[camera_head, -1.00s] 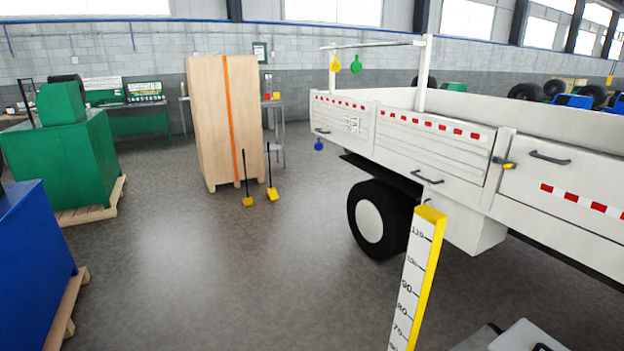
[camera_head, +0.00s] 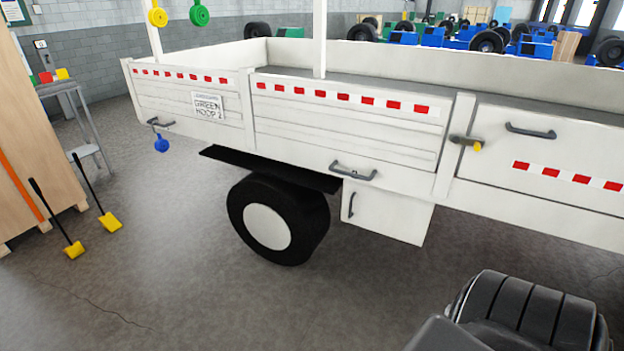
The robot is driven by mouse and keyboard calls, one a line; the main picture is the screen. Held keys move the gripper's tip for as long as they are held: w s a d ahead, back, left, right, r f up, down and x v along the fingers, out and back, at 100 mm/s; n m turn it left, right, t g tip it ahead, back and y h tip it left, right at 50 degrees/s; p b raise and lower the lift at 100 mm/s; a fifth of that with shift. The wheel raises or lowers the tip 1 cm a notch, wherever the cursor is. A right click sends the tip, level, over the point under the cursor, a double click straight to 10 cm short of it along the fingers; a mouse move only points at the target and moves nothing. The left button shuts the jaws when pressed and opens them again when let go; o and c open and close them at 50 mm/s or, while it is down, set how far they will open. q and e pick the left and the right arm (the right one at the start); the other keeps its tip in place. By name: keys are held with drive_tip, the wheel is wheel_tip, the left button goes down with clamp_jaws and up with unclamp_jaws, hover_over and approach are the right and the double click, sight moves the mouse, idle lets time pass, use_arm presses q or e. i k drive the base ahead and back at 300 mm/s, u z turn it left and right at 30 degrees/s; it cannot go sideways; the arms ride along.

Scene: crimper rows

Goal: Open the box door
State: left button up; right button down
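A white box (camera_head: 390,213) hangs under the side of the white truck bed, to the right of the wheel. Its front door is shut and carries a dark vertical handle (camera_head: 351,205) near the left edge. Neither of my grippers is in view. A dark grey ribbed part shows at the bottom right, and I cannot tell whether it is mine.
The truck's black wheel (camera_head: 268,226) stands left of the box. A dark handle (camera_head: 354,171) and a latch (camera_head: 466,143) are on the side panels above. Two yellow-ended tools (camera_head: 74,249) stand by a wooden crate (camera_head: 30,150) at left. The floor in front is clear.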

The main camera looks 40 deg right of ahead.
sight(400, 216)
drive_tip(key=i, duration=1.55)
drive_tip(key=z, duration=3.05)
drive_tip(key=i, duration=0.5)
drive_tip(key=z, duration=0.55)
